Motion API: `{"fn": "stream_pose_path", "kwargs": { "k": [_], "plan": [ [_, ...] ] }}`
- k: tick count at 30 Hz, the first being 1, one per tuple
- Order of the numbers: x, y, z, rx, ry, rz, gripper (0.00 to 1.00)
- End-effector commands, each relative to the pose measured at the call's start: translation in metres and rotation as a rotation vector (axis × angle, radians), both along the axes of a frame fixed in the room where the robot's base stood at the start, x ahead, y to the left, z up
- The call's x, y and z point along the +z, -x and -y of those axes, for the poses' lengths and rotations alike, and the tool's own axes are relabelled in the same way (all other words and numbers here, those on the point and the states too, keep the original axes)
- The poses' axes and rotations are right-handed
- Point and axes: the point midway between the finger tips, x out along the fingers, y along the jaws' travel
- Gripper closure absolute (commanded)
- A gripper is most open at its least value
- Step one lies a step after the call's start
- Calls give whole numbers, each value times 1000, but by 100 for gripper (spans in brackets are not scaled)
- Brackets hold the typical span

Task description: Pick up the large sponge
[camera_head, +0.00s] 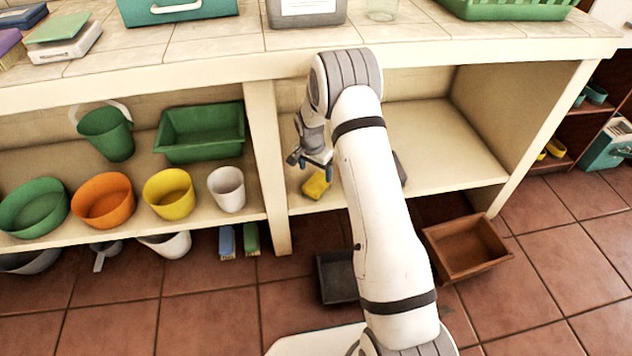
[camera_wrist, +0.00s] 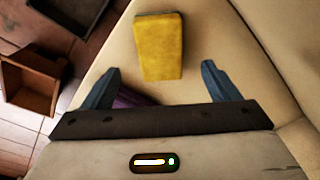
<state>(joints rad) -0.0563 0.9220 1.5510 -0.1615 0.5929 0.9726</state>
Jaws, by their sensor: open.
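A yellow sponge (camera_head: 317,184) lies on the lower shelf, just right of the upright post. In the wrist view the yellow sponge (camera_wrist: 158,45) is a block with a dark far edge, lying ahead of the fingers. I see no second sponge beside it to compare its size. My gripper (camera_head: 312,160) is above the sponge in the head view, partly hidden by my arm. In the wrist view my gripper (camera_wrist: 160,69) is open with blue-grey fingers spread wider than the sponge. Nothing is held, and the sponge's near end lies between the fingertip directions.
A purple thing (camera_wrist: 133,98) shows partly behind the left finger. The counter (camera_head: 220,62) overhangs the shelf, with the post (camera_head: 267,165) on the left. A dark bin (camera_head: 337,278) and brown box (camera_head: 467,247) stand on the floor. The shelf's right part (camera_head: 440,140) is clear.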

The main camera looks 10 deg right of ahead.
Motion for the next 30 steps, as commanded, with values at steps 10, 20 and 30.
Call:
{"fn": "stream_pose_path", "kwargs": {
  "k": [10, 20, 30],
  "plan": [
    [-34, -2, 3, -1, 0, -1, 18],
    [-78, -6, 9, -1, 0, -1, 18],
    [-78, -6, 9, -2, 0, -1, 26]
  ]
}}
